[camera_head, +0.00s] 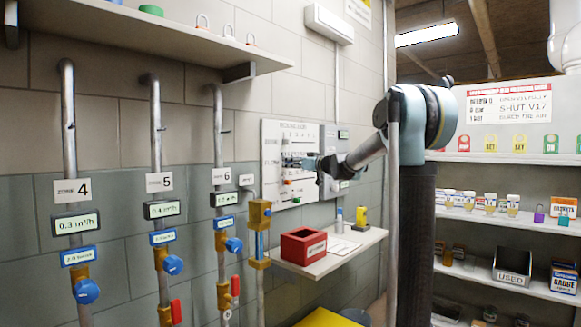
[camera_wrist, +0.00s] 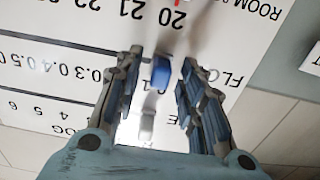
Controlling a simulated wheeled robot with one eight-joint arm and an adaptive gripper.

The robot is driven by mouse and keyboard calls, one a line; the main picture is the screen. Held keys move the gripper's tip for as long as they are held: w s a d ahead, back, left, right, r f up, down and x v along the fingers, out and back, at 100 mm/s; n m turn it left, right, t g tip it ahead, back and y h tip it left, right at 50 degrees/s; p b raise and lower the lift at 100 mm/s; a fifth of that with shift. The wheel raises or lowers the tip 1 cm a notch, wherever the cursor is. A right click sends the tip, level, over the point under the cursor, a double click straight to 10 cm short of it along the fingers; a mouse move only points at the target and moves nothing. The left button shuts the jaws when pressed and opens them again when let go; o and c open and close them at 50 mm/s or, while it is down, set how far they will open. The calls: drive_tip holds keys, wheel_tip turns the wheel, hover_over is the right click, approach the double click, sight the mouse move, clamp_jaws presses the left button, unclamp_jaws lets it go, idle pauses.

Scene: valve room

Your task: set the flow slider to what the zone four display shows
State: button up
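The zone 4 display (camera_head: 76,223) at the left of the head view reads 0.3 m³/h. The white slider panel (camera_head: 273,135) is on the wall beyond the pipes. My gripper (camera_head: 287,162) is in front of it. In the wrist view, the panel print is upside down, with a flow row and a scale showing 0.3, 0.4 and 0.5. A blue slider knob (camera_wrist: 161,72) lies between the fingers of my gripper (camera_wrist: 160,78), with gaps on both sides. The fingers are open. The knob sits on the lower-value side of the 0.3 mark; its exact reading is hidden.
Zone 5 (camera_head: 161,210) and zone 6 (camera_head: 224,198) displays hang on neighbouring pipes. A shelf with a red bin (camera_head: 303,246) and small bottles is below the panel. A grey panel (camera_head: 333,150) adjoins it. Stocked shelves (camera_head: 500,220) stand at right.

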drive_tip(key=shift+w+a, duration=0.4)
drive_tip(key=shift+a, duration=0.15)
clamp_jaws()
drive_tip(key=w+d, duration=0.5)
drive_tip(key=w, duration=0.2)
drive_tip(key=shift+d, duration=0.3)
unclamp_jaws()
